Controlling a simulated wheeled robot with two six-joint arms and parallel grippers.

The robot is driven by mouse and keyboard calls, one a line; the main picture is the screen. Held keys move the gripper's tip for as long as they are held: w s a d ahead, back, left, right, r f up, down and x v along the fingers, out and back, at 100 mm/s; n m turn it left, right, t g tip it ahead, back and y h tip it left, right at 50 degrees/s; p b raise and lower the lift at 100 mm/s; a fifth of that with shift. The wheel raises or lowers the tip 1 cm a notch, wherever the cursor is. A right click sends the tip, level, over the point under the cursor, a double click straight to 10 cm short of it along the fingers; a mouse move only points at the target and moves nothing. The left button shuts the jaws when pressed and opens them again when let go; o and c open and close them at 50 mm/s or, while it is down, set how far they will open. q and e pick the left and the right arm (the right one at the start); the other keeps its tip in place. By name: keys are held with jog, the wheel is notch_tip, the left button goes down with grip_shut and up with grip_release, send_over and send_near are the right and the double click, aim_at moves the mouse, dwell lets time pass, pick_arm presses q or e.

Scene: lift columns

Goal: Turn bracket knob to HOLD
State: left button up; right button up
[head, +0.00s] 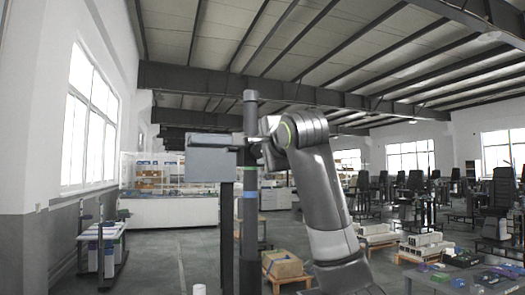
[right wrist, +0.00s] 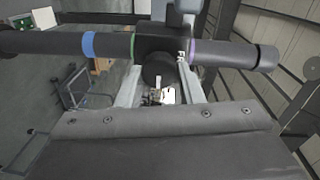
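A dark upright lift column (head: 249,215) stands in the middle of the head view, with coloured bands on it. In the right wrist view the column (right wrist: 50,43) runs across the picture, and a dark bracket (right wrist: 160,43) wraps it between a green and a purple band. A round dark knob (right wrist: 158,70) sits on the bracket. My right gripper (right wrist: 160,72) has its two light fingers apart, one on each side of the knob, with what look like narrow gaps. In the head view my right gripper (head: 262,148) is beside the column, partly hidden. The knob's setting is not readable. My left gripper is not in view.
A grey box (head: 210,164) is at the column's left side, at bracket height. A cardboard box (head: 283,265) on a pallet stands behind the column. A blue-white rack (head: 103,245) stands at the left, and a cluttered table (head: 470,277) at the right.

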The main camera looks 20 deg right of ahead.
jog(key=o, duration=0.5)
jog(key=s+b, duration=0.2)
jog(key=s, duration=0.3)
jog(key=s+r+b, duration=0.1)
jog(key=s+b, duration=0.1)
jog(key=s, duration=0.4)
jog(key=s+b, duration=0.2)
jog(key=s, duration=0.4)
jog(key=shift+s+d+r+b, duration=0.15)
jog(key=shift+s+d+b, duration=0.05)
jog(key=shift+d+b, duration=0.15)
